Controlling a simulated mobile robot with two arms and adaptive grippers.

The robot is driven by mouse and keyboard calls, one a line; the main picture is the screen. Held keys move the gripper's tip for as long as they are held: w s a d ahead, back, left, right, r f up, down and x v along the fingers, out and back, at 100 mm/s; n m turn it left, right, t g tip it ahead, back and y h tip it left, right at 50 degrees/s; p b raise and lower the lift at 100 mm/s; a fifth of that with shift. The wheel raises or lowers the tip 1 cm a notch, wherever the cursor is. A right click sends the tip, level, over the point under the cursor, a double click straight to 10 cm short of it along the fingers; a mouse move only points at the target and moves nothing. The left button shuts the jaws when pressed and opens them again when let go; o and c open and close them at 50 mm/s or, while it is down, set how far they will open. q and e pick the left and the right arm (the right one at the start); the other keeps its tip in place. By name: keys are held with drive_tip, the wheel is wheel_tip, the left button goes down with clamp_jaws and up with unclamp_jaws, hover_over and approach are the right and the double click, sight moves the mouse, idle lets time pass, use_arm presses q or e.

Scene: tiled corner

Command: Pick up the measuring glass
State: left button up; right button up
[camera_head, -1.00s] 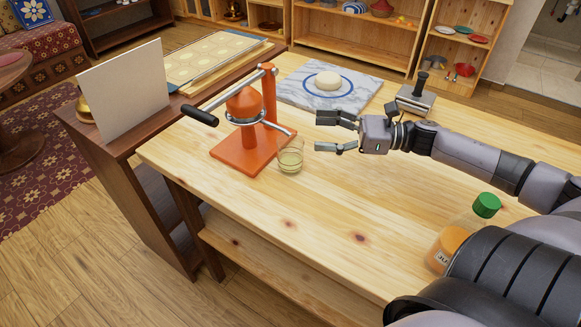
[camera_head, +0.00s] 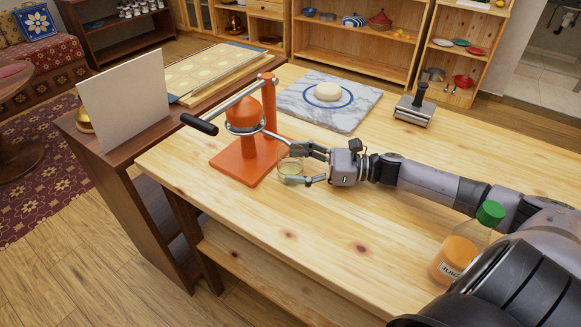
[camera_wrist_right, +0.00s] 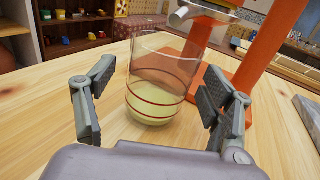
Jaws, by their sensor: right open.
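The measuring glass (camera_head: 290,166) is a clear cup with red lines and a little pale yellow-green liquid. It stands upright on the wooden table (camera_head: 350,215), beside the base of the orange juicer press (camera_head: 246,150). My right gripper (camera_head: 302,165) is open at the glass, in the head view partly covering it. In the right wrist view the glass (camera_wrist_right: 156,88) stands between the two spread fingers of my right gripper (camera_wrist_right: 153,105), with visible gaps on both sides. My left gripper is not in view.
The juicer's lever (camera_head: 222,108) reaches left above its base. A marble board (camera_head: 300,108) with dough (camera_head: 328,92) lies behind. A metal press (camera_head: 414,110) stands back right. A juice bottle (camera_head: 462,250) with a green cap is near my arm. The front table area is clear.

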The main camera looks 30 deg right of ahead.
drive_tip(key=shift+w+a, duration=0.45)
drive_tip(key=shift+a, duration=0.15)
drive_tip(key=c, duration=1.4)
